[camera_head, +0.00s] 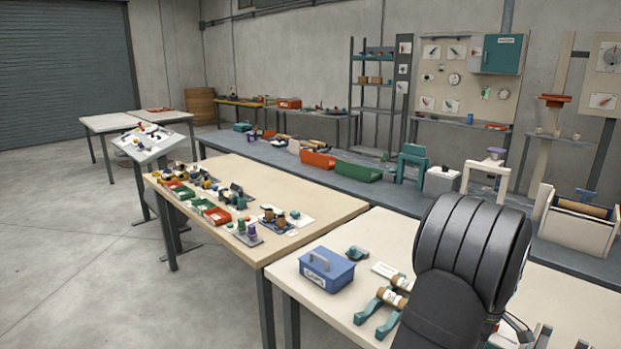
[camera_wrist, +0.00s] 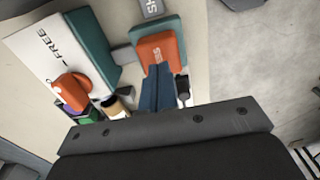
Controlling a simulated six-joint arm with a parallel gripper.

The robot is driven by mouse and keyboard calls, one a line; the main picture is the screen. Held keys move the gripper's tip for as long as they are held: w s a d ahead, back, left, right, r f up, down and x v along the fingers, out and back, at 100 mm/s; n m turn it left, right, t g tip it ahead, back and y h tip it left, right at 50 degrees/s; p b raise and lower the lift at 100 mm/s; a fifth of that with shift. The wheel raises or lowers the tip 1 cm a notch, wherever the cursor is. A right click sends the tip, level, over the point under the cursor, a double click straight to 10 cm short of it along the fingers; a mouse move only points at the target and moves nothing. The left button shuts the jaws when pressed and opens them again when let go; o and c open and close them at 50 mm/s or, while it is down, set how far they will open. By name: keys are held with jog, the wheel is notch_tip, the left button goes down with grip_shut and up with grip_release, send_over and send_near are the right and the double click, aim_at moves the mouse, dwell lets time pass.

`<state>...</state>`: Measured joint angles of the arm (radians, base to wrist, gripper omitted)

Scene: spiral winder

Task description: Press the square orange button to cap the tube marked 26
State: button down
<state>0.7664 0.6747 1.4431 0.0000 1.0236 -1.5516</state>
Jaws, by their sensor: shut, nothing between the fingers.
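In the wrist view, a square orange button (camera_wrist: 160,48) with rounded corners and small pale marks sits on a teal block (camera_wrist: 162,26). The marks are too small to read. My gripper (camera_wrist: 157,68) is shut and empty, its dark blue fingers reaching to the button's near edge in the picture; I cannot tell whether they touch it. I cannot make out a tube marked 26.
In the wrist view, a grey plate marked 45 (camera_wrist: 151,7) lies beyond the button. A white board reading FREE (camera_wrist: 45,55), another teal block (camera_wrist: 92,50), a rounded orange part (camera_wrist: 73,88) and a brown-and-cream cylinder (camera_wrist: 116,107) stand left. A dark peg (camera_wrist: 182,88) stands close right.

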jog(key=shift+f, duration=0.2)
jog(key=shift+f, duration=1.7)
jog(key=shift+r, duration=4.05)
jog(key=shift+f, duration=0.1)
jog(key=shift+f, duration=2.7)
jog(key=c, duration=2.2)
grip_release()
